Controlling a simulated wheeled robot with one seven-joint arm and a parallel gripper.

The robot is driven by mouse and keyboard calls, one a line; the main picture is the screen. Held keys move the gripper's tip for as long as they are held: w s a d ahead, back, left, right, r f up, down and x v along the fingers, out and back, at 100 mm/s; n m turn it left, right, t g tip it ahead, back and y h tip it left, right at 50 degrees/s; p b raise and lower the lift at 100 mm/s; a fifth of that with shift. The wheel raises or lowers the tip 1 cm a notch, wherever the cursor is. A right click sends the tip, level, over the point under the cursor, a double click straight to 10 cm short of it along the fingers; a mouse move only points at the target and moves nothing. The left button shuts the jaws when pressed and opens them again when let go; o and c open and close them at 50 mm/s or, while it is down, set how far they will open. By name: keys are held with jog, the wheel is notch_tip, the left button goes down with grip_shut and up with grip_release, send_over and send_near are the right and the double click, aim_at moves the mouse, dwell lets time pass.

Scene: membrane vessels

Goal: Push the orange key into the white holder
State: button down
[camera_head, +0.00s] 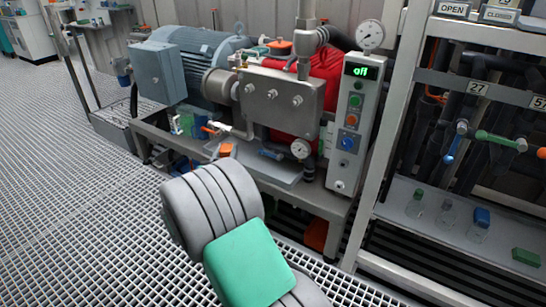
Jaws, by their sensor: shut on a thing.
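My arm (212,200), grey and ribbed with a green pad, rises from the bottom of the view toward the pump stand. My gripper cannot be made out; the arm hides what lies beyond it. A small orange piece (227,150) shows just above the arm's top edge, in front of the tray; I cannot tell whether it is the orange key or whether anything holds it. Another orange, handle-like piece (217,126) lies beside a white fitting (241,130) under the pump. I cannot tell whether that fitting is the white holder.
A blue-grey motor (205,60) and a steel pump block (283,100) stand on a metal frame. A control box (355,110) reads "off". A shelved rack (400,100) with small bottles stands at right. Grating floor (70,190) is clear at left.

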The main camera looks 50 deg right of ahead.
jog(key=s+a+r+n+t+y, duration=0.2)
jog(key=a+y, duration=0.1)
jog(key=a, duration=0.8)
jog(key=s+a+r+n+t+y, duration=0.2)
jog(key=a+r+y, duration=0.1)
jog(key=a, duration=0.7)
jog(key=s+a+r+n+t+y, duration=0.2)
jog(key=a+r+y, duration=0.1)
jog(key=a, duration=0.8)
jog(key=shift+a+r+n, duration=0.2)
jog(key=shift+a+n, duration=0.1)
jog(key=shift+n, duration=0.1)
